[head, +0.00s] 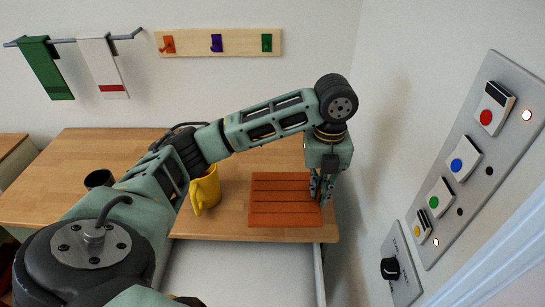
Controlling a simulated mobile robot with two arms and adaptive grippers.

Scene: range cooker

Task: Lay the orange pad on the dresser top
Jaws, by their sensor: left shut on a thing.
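The orange pad (276,201) is a flat, slatted square on the right part of the wooden dresser top (230,222), near its front right corner. It looks level, and I cannot tell whether it rests on the top or is held just above it. My left gripper (321,196) points down at the pad's right edge and is shut on it. The fingertips are small and partly merge with the pad's edge. My right gripper is not in view.
A yellow mug (206,190) stands left of the pad, partly behind my arm. A dark cup (99,179) is further left. A wall panel with buttons (465,160) and a knob panel (396,266) are at the right. Towels hang on a rail (70,41) at the back left.

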